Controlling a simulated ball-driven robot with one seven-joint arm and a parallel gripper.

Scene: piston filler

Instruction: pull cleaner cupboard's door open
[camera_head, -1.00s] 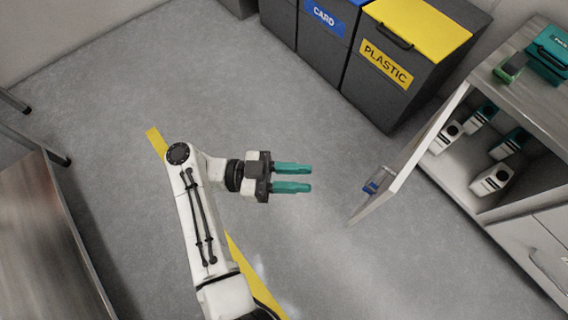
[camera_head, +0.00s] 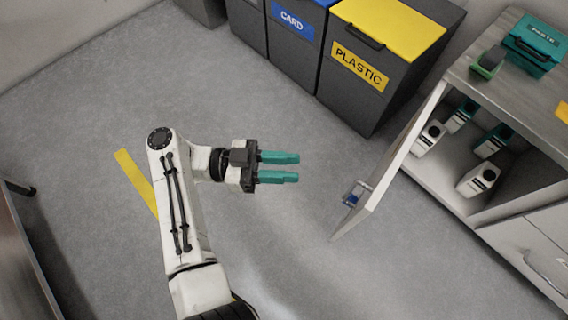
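The cupboard (camera_head: 455,188) stands at the right with its pale door (camera_head: 392,172) swung out into the room, so its inside shows. The door has a metal handle with a blue part (camera_head: 353,194) on its outer face. Several white and teal bottles (camera_head: 478,180) stand inside. My gripper (camera_head: 298,168) is to the left of the door, apart from the handle. Its two teal fingers point right with a gap between them and nothing in it.
A dark bin with a yellow lid (camera_head: 392,28) marked PLASTIC stands behind the door, beside a blue-lidded CARD bin (camera_head: 296,22). A teal box (camera_head: 535,42) and a green item (camera_head: 488,62) are on the cupboard's top. A table (camera_head: 22,265) is at left. The floor between is clear.

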